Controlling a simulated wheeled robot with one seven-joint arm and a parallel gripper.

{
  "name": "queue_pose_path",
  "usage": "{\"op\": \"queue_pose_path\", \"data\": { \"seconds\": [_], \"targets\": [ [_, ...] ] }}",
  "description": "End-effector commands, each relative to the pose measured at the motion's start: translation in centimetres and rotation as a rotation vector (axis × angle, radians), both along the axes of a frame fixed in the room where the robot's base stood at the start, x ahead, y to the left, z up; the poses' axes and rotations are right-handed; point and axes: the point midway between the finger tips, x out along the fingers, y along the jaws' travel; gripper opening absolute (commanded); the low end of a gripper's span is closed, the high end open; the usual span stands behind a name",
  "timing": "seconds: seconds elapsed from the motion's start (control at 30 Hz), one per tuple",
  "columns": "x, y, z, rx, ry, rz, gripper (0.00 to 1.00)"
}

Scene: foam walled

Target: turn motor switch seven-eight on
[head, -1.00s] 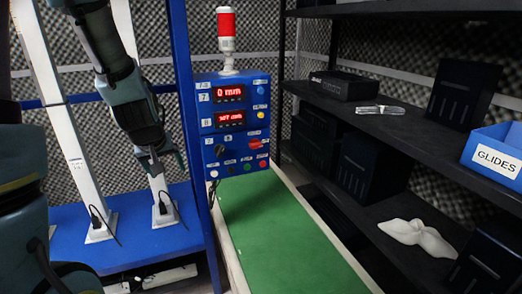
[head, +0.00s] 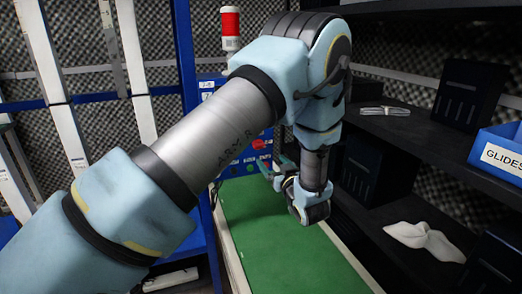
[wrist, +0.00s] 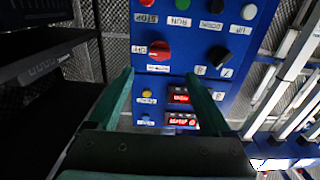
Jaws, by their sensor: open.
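The blue control panel (wrist: 180,25) appears upside down in the wrist view. It carries a red rotary knob (wrist: 159,50) with a small white label beside it, and a black rotary knob (wrist: 217,57) to its right. In the head view the panel (head: 206,84) is mostly hidden behind my arm; the red knob (head: 258,144) shows just below it. My gripper (wrist: 159,78) is open and empty. Its green fingers point at the panel, with the red knob lying between their directions, apart from them. In the head view my gripper (head: 268,172) is in front of the panel, above the green belt.
A row of push buttons, including a green button (wrist: 185,4), lies near the red knob. Red displays (wrist: 180,97) are on the panel's other end. A green conveyor belt (head: 265,235) runs below. A dark shelf (head: 400,130) with boxes stands close on the right.

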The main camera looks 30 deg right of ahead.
Motion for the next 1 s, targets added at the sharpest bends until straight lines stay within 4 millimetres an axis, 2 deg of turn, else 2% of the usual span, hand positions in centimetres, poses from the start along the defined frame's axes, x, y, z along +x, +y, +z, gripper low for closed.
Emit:
{"op": "queue_pose_path", "data": {
  "seconds": [0.5,0.7,1.0],
  "targets": [
    [8.5,-0.9,0.3,-0.001,-0.001,0.002,0.82],
    [10.2,-1.2,0.1,0.0,0.001,0.0,0.82],
    [10.5,-1.2,0.1,-0.001,0.001,0.0,0.82]
  ]
}}
